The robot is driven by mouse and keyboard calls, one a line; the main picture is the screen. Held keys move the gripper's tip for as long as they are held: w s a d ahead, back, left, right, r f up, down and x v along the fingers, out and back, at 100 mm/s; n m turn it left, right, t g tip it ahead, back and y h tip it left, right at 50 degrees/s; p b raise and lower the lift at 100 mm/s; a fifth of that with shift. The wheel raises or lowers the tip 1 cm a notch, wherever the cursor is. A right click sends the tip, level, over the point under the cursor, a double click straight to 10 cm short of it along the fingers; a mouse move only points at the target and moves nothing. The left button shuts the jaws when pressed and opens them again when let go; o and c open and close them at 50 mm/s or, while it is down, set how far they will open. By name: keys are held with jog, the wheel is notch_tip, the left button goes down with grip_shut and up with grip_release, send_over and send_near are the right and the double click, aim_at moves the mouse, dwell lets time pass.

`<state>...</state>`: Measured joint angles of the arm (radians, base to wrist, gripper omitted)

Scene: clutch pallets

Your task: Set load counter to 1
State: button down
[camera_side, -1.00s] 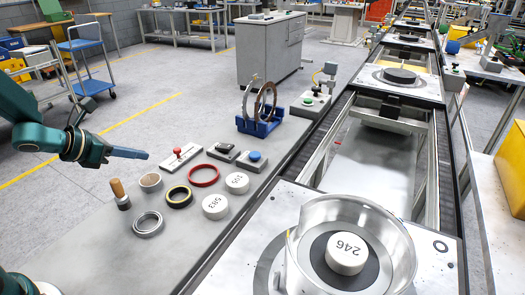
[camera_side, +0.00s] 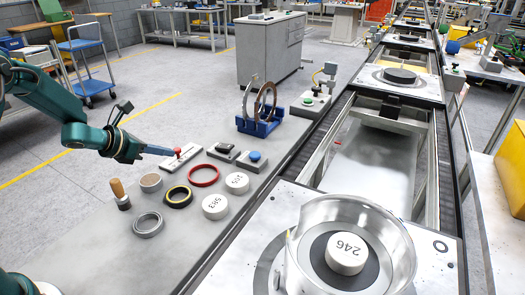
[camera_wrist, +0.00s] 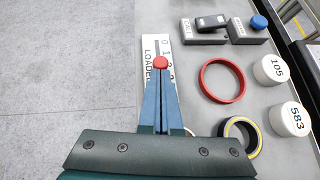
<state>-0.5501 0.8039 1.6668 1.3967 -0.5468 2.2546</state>
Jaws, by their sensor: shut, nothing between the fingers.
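The load counter is a white plate (camera_side: 167,164) with a red knob (camera_side: 178,151), lying on the grey bench. In the wrist view the plate (camera_wrist: 149,75) carries the word "LOADED" and a column of digits with 0 at the far end. The red knob (camera_wrist: 160,62) stands beside the digits; its exact mark cannot be told. My gripper (camera_side: 174,153) is shut and empty, with its tips right at the knob. In the wrist view my gripper (camera_wrist: 161,72) points at the near side of the knob and partly covers the plate; contact cannot be told.
A red ring (camera_side: 204,175), a black-and-yellow ring (camera_side: 178,197), a metal ring (camera_side: 148,224) and white discs marked 105 (camera_side: 237,183) and 583 (camera_side: 215,206) lie nearby. A blue button box (camera_side: 252,161) stands to the right. A disc marked 246 (camera_side: 346,253) sits inside a metal housing.

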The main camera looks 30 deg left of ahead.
jog(key=shift+w, duration=1.65)
